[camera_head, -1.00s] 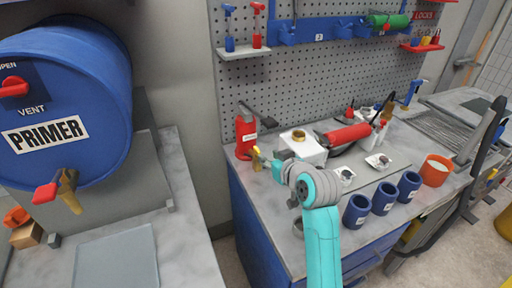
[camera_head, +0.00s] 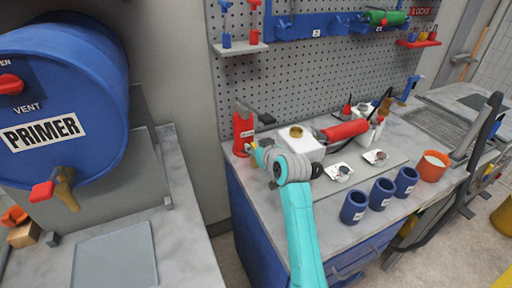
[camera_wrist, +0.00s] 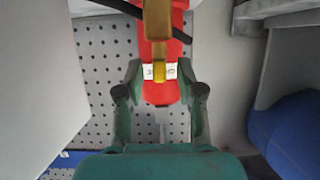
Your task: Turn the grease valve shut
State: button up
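A red upright cylinder (camera_head: 243,133) stands at the back left corner of the right bench, with a dark handle on top. I take it as the grease unit. A small yellow part (camera_head: 252,147), seemingly the valve lever, shows at its front, partly hidden by my gripper (camera_head: 256,152). In the wrist view the red body (camera_wrist: 161,93) carries a white label, and the yellow lever (camera_wrist: 158,28) runs down to a tip over that label. My gripper (camera_wrist: 159,78) is open, with one green finger on each side of the lever tip. Gaps show between fingers and tip.
A white box with a brass ring (camera_head: 299,143) stands close right of my gripper. A pegboard (camera_head: 290,85) rises behind.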

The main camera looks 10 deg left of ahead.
grip_shut()
jog(key=shift+s+a, duration=0.1)
jog(key=m+h, duration=0.1)
jog(key=m+t+h, duration=0.1)
jog(key=h, duration=0.1)
jog(key=shift+a+m+t, duration=0.2)
jog(key=shift+m+t, duration=0.1)
jog(key=shift+m, duration=0.1)
jog(key=m+h, duration=0.3)
jog(key=h, duration=0.1)
jog(key=shift+a+m+t, duration=0.15)
jog(key=shift+m+t, duration=0.25)
jog(key=m+h, duration=0.2)
jog(key=m+g+h, duration=0.1)
jog(key=m+h, duration=0.1)
jog(key=h, duration=0.1)
jog(key=m+g+h, duration=0.1)
jog(key=m+h, duration=0.1)
jog(key=shift+a+h, duration=0.25)
jog(key=shift+h, duration=0.05)
jog(key=shift+w+a+m+g+h, duration=0.1)
jog(key=shift+w+m+g+h, duration=0.1)
jog(key=shift+m+g+h, duration=1.95)
jog(key=shift+f+m, duration=0.1)
jog(key=shift+m, duration=0.55)
